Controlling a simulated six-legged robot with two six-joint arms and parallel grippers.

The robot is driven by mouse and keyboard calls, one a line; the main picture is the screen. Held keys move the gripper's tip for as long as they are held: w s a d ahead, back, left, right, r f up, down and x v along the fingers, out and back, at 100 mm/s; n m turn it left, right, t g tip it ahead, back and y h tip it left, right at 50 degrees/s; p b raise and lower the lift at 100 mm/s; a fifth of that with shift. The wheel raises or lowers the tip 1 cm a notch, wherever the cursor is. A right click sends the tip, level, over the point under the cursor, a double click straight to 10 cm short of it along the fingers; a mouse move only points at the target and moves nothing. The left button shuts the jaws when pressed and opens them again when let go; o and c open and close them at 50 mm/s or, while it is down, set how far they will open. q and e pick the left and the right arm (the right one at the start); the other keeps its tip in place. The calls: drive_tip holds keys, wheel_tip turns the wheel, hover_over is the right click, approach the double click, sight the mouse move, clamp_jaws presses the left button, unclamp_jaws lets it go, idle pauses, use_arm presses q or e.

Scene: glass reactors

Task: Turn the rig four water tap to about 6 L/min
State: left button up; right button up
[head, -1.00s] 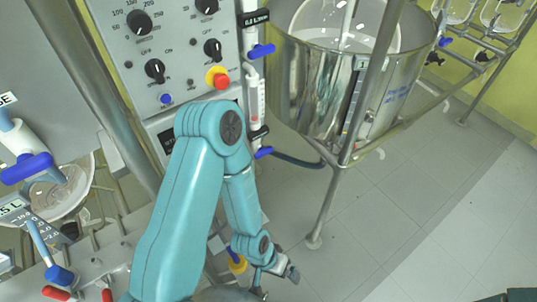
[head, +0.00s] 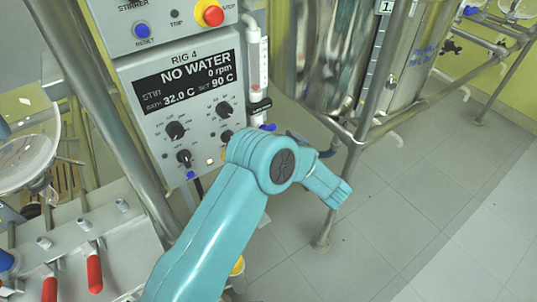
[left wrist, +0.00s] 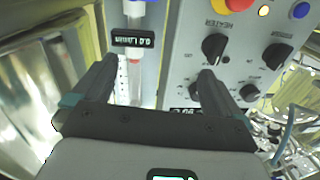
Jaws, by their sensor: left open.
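The rig 4 panel (head: 195,100) reads "NO WATER", 0 rpm, 32.0 C and set 90 C. The clear water flow tube (head: 264,65) stands at its right edge, with a black label below. The blue water tap (head: 268,127) shows just under that label, partly hidden by my teal left arm. In the left wrist view my left gripper (left wrist: 155,85) is open and empty. The tap is not clear in that view. My right gripper is not in view.
A steel vessel (head: 315,55) on a tubular frame (head: 345,180) stands right of the panel. A grey bench with red-handled valves (head: 94,272) is at lower left. Panel knobs (left wrist: 213,47) lie close beside one finger. The tiled floor (head: 430,200) at right is clear.

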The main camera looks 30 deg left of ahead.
use_arm(q)
drive_tip(key=w+d+f+t+b, duration=0.1)
drive_tip(key=w+d+f+b, duration=0.1)
drive_tip(key=d+f+b, duration=0.4)
drive_tip(key=b+x, duration=0.2)
drive_tip(key=x, duration=1.4)
drive_tip(key=shift+f+h, duration=0.3)
drive_tip(key=shift+f, duration=0.15)
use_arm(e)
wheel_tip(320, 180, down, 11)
use_arm(q)
drive_tip(key=shift+w, duration=0.1)
drive_tip(key=c, duration=0.8)
